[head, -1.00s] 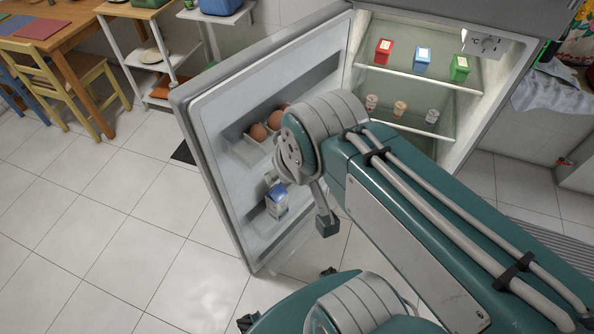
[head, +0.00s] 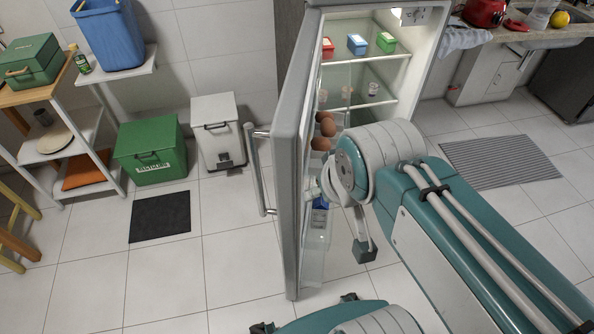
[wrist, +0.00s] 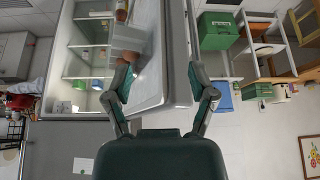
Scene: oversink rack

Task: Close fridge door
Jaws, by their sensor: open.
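The fridge door (head: 289,190) stands open, seen nearly edge-on in the head view, with its bar handle (head: 257,170) on the left outer side. The fridge body (head: 424,62) is lit inside, to the right of the door. My arm reaches to the door's inner side, and its wrist hides part of the door shelves. In the wrist view my gripper (wrist: 162,88) is open, with its two fingers spread. The door (wrist: 178,55) shows between the fingers there, and its shelf is near the left finger. I cannot tell whether a finger touches the door.
Eggs (head: 325,125) sit on a door shelf. Small boxes (head: 357,44) stand on an inner fridge shelf. A green box (head: 151,150), a white bin (head: 218,132) and a dark mat (head: 160,216) lie left of the door. Striped mat (head: 498,161) and clear floor lie right.

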